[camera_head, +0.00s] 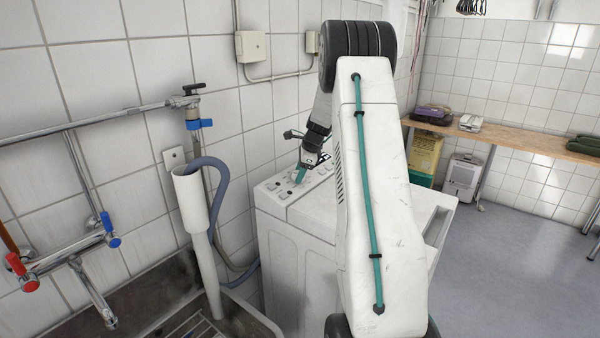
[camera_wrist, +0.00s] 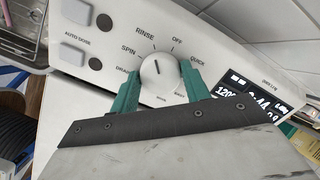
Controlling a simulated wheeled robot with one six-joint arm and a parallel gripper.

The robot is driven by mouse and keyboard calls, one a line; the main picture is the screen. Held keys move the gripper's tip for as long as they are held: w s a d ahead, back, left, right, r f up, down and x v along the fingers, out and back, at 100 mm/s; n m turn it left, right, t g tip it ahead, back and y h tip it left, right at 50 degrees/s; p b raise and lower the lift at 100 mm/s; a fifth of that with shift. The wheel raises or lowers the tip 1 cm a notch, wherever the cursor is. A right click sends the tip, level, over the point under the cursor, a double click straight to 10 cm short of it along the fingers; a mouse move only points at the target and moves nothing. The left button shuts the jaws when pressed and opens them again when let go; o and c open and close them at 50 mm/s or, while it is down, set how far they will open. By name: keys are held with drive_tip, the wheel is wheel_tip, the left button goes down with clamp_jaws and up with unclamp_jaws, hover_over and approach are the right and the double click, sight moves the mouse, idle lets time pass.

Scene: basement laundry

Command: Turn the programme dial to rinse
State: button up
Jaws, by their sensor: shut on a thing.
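The programme dial (camera_wrist: 157,76) is a round white knob on the washer's light control panel (camera_wrist: 112,22). Around it are the labels DRAIN, SPIN, RINSE, OFF and QUICK. The dial's dark pointer line points up and slightly left, at or very near the RINSE mark (camera_wrist: 145,33). My gripper (camera_wrist: 160,68) is shut on the dial, one teal finger on each side of it. In the head view my gripper (camera_head: 300,174) reaches down to the panel on top of the white washing machine (camera_head: 290,245); the dial cannot be made out clearly there.
A grey hose in a white standpipe (camera_head: 190,200) and a sink (camera_head: 180,320) stand left of the machine.

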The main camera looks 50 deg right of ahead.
sight(307, 183)
idle(0.4)
drive_tip(key=o, duration=1)
drive_tip(key=shift+c, duration=0.2)
drive_tip(key=shift+r, duration=0.1)
drive_tip(key=v, duration=0.7)
drive_tip(key=shift+s+r, duration=0.2)
drive_tip(key=shift+r, duration=0.05)
